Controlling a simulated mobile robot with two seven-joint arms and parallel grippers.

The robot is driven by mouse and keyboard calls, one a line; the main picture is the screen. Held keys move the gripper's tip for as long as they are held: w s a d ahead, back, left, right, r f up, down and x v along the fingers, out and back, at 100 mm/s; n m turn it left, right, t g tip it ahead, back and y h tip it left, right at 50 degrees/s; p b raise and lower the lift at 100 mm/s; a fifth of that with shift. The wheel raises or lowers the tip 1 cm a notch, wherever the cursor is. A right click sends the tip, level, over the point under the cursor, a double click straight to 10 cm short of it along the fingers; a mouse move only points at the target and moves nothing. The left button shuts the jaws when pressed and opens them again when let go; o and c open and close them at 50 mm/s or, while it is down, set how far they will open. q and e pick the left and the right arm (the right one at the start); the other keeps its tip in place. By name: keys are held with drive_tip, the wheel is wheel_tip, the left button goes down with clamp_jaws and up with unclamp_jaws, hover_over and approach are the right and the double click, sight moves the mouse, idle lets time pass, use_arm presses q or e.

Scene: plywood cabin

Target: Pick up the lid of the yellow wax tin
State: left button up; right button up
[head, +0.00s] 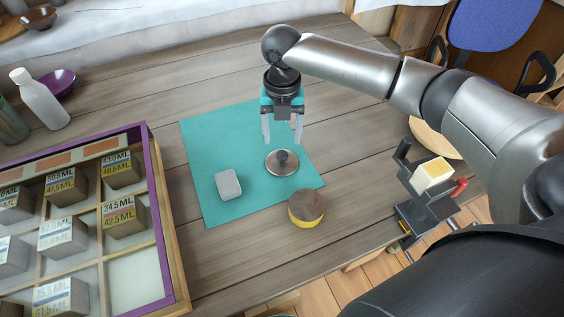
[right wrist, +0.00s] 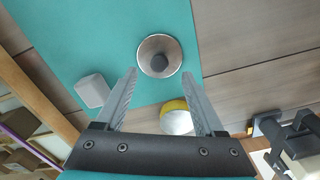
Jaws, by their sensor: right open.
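The round silver lid (head: 276,168) with a dark knob lies flat on the teal mat (head: 210,140); it also shows in the right wrist view (right wrist: 148,60). The yellow wax tin (head: 305,207), with a brownish top and a yellow band, stands at the mat's front right corner, apart from the lid. It shows in the right wrist view (right wrist: 177,120), partly behind a finger. My right gripper (head: 282,136) points down above the lid, open and empty, its fingers apart; the knob lies between and beyond the fingertips in the right wrist view (right wrist: 159,78). My left gripper is out of view.
A grey block (head: 228,184) lies on the mat left of the lid. A purple-edged tray (head: 155,200) of labelled blocks stands at the left. A white bottle (head: 40,100) and purple bowl (head: 60,82) stand behind it. A dark clamp stand (head: 425,210) with a cream block is at the right.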

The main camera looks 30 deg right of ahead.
sight(282, 154)
drive_tip(key=shift+s+f+b, duration=0.15)
drive_tip(key=shift+f+b, duration=0.55)
drive_tip(key=shift+f, duration=2.1)
drive_tip(key=shift+c, duration=0.2)
drive_tip(key=shift+r, duration=0.1)
clamp_jaws()
